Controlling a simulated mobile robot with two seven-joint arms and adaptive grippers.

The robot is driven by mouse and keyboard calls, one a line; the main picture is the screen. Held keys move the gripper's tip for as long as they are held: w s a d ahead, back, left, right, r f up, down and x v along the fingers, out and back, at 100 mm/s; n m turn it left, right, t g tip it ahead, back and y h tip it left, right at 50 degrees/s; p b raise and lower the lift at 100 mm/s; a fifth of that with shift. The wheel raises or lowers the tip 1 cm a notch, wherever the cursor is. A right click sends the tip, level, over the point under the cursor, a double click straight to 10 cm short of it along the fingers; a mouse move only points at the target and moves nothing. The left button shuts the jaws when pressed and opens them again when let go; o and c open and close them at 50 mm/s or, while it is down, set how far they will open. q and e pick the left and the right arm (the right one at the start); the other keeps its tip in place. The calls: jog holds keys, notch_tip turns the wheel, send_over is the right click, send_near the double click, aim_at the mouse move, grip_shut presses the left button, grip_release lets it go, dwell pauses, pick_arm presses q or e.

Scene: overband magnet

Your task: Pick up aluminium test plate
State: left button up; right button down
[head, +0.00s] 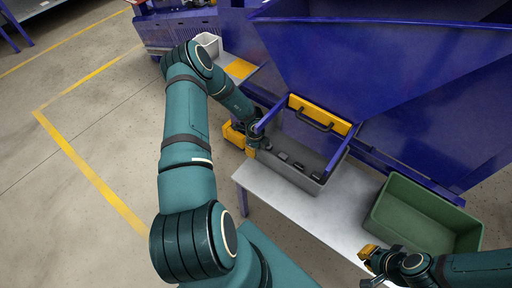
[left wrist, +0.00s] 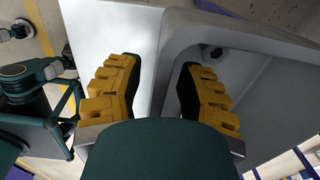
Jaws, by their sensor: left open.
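I cannot make out the aluminium test plate in either view. My left gripper (head: 243,138) is at the left side of a grey bin (head: 292,178) on the pale table. In the left wrist view its two yellow-padded fingers (left wrist: 160,90) are apart, with the corner of the grey bin's rim (left wrist: 175,50) and pale table top in the gap between them. I see nothing held. Contact with the bin cannot be told. My right gripper (head: 374,260) is at the bottom right, by the table's front edge. Its jaw gap is not clear.
Several small dark pieces (head: 291,163) lie in the grey bin. A yellow bar with a dark handle (head: 318,115) stands at its back. Blue machine panels (head: 380,70) rise behind.

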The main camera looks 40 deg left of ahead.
pick_arm(q)
grip_shut()
jog(key=shift+s+a, duration=0.1)
